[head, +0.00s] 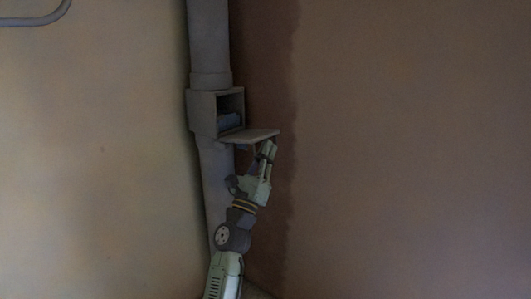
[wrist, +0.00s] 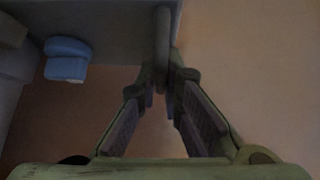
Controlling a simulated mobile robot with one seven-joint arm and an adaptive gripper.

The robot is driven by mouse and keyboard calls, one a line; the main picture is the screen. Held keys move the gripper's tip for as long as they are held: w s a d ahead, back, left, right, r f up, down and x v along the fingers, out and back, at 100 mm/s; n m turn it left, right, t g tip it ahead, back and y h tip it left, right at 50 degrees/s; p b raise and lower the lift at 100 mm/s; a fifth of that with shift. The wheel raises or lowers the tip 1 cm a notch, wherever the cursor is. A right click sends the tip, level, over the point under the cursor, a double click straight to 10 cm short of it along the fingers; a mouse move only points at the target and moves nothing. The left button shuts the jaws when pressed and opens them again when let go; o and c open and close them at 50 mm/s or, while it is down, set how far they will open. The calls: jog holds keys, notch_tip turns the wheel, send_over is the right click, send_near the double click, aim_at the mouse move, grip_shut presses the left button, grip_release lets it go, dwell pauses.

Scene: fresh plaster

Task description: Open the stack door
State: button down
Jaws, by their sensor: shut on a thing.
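The stack (head: 208,45) is a grey vertical pipe in the corner with a box-shaped opening (head: 192,112) partway up. Its door (head: 250,135) is a flat grey flap, hinged low and swung down to about level, so the box stands open. A blue thing shows inside the box. My gripper (head: 268,148) is at the door's outer right end, from below. In the wrist view the fingertips (wrist: 168,72) are shut on a rounded grey bar, the door's handle (wrist: 163,45), beside the door panel (wrist: 115,30).
The blue thing (head: 229,121) in the box also shows in the wrist view (wrist: 67,60). A plain wall (head: 420,150) stands to the right and a lighter wall (head: 90,150) to the left. A grey bent pipe (head: 35,20) is at the top left.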

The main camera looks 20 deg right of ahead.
jog(key=shift+w+a, duration=0.1)
jog(key=c, duration=2)
grip_release()
